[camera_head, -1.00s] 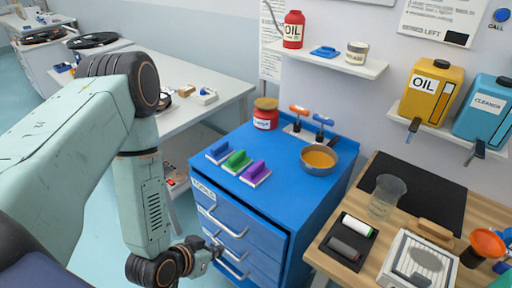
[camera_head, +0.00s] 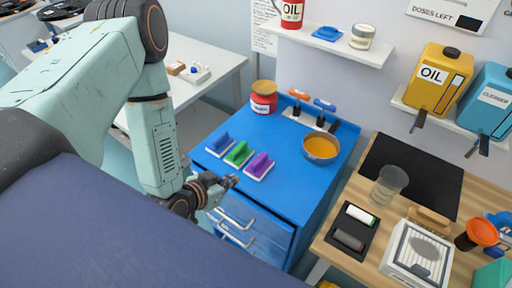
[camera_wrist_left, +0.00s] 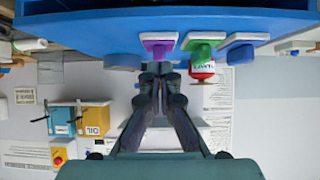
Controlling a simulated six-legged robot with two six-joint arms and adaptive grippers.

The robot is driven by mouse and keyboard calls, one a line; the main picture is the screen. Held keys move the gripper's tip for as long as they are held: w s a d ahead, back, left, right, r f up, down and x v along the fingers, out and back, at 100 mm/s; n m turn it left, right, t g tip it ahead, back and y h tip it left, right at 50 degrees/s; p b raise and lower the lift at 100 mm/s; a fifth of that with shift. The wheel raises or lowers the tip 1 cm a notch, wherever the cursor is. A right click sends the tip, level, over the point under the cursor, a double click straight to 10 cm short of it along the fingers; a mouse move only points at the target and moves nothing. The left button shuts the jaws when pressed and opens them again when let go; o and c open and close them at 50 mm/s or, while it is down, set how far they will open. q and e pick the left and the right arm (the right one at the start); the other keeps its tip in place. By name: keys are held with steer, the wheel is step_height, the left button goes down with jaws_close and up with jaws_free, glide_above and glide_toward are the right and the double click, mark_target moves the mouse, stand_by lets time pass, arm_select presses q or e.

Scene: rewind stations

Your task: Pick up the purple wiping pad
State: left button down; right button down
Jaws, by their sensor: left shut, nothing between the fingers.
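The purple wiping pad (camera_head: 258,166) lies on the blue cabinet top (camera_head: 290,195), at the right end of a row with a green pad (camera_head: 238,153) and a blue pad (camera_head: 219,144). My left gripper (camera_head: 230,181) is shut and empty, by the cabinet's front edge, in front of the pads and apart from them. In the left wrist view, which is upside down, the purple pad (camera_wrist_left: 158,44) appears just beyond the shut fingertips (camera_wrist_left: 157,68). My right gripper is not in view.
A red jar (camera_head: 263,101), a rack with orange and blue handled tools (camera_head: 309,117) and an amber-filled pan (camera_head: 321,148) stand behind the pads. A wooden bench (camera_head: 382,255) with a glass beaker (camera_head: 389,185) is at the right. The cabinet's front right top is clear.

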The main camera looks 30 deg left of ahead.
arm_select(q)
glide_toward(260, 158)
steer(key=shift+w+d+f, duration=0.15)
steer(key=shift+w+f, duration=0.25)
steer(key=shift+f, duration=0.05)
steer(key=shift+w+d+f, duration=0.2)
steer(key=shift+w+f, duration=0.25)
steer(key=w, duration=0.5)
steer(key=shift+d+f+b, duration=0.15)
steer(key=shift+f+b, duration=0.15)
steer(key=shift+b, duration=0.1)
steer(key=shift+s+f+b, duration=0.25)
steer(key=shift+f+b, duration=0.1)
steer(key=shift+f, duration=0.15)
steer(key=shift+s+f+b, duration=0.1)
steer(key=shift+s+b, duration=0.2)
steer(key=shift+s, duration=0.05)
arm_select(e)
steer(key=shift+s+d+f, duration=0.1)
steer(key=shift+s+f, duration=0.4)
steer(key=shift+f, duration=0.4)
arm_select(q)
steer(key=shift+f, duration=0.1)
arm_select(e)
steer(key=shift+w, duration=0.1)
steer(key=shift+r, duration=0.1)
